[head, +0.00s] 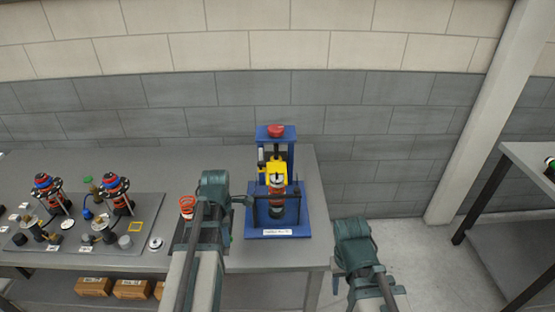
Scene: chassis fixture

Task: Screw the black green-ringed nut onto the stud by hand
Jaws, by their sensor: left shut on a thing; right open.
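A blue fixture (303,222) stands on the table's right part, with a red knob (276,130) on top and a yellow clamp (277,168). A red spring unit (277,190) stands upright in it; the stud is too small to make out. A small green ring (88,179) shows on the parts board at the left; I cannot tell whether it belongs to the nut. My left gripper (247,200) is shut at the fixture's left side, close to the left end of its black bar; what it holds cannot be made out. My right gripper (337,284) is open, low beyond the table's right edge.
A grey parts board (150,210) at the left carries several strut assemblies and small parts. A red coil (187,205) stands just left of my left arm. Cartons (131,289) lie on the lower shelf. Another bench (530,160) stands at the far right, across open floor.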

